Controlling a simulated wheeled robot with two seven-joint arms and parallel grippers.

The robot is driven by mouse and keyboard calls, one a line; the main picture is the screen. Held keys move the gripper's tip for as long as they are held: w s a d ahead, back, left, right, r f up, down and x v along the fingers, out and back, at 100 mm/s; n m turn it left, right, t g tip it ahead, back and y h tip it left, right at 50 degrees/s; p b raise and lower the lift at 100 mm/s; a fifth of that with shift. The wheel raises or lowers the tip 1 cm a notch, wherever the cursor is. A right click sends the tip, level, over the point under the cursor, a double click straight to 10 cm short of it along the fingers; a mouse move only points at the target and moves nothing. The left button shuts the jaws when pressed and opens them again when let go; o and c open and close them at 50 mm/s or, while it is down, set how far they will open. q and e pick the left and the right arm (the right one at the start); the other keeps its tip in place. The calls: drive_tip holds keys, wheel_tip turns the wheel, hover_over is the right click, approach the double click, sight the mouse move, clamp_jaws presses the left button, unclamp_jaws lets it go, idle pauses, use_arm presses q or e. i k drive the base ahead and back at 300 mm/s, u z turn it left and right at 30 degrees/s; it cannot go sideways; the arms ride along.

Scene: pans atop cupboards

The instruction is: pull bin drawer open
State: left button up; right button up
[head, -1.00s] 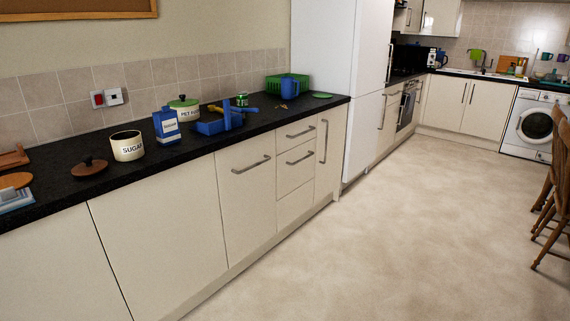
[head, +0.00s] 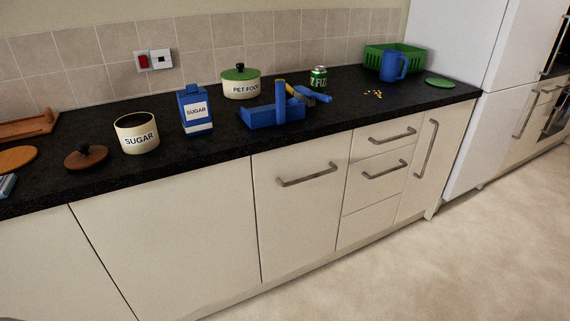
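Neither of my grippers shows in the head view. The cream cupboard fronts under the black counter are all closed. A tall front (head: 296,220) has one horizontal bar handle (head: 308,175) near its top. To its right is a stack of small drawers, where the top drawer (head: 384,138) and the middle drawer (head: 378,170) have bar handles. A narrow front (head: 418,180) at the right end has a vertical handle (head: 427,150). I cannot tell from looks which front is the bin drawer.
The counter (head: 225,150) holds a sugar pot (head: 137,136), a blue sugar carton (head: 196,112), a pet food pot (head: 240,84), a blue caddy (head: 274,116), a can (head: 318,79), a blue jug (head: 393,66) and a green basket (head: 380,54). The floor (head: 480,250) in front is clear.

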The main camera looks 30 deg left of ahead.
sight(298, 188)
drive_tip(key=u, duration=0.85)
drive_tip(key=i, duration=0.9)
drive_tip(key=u, duration=0.9)
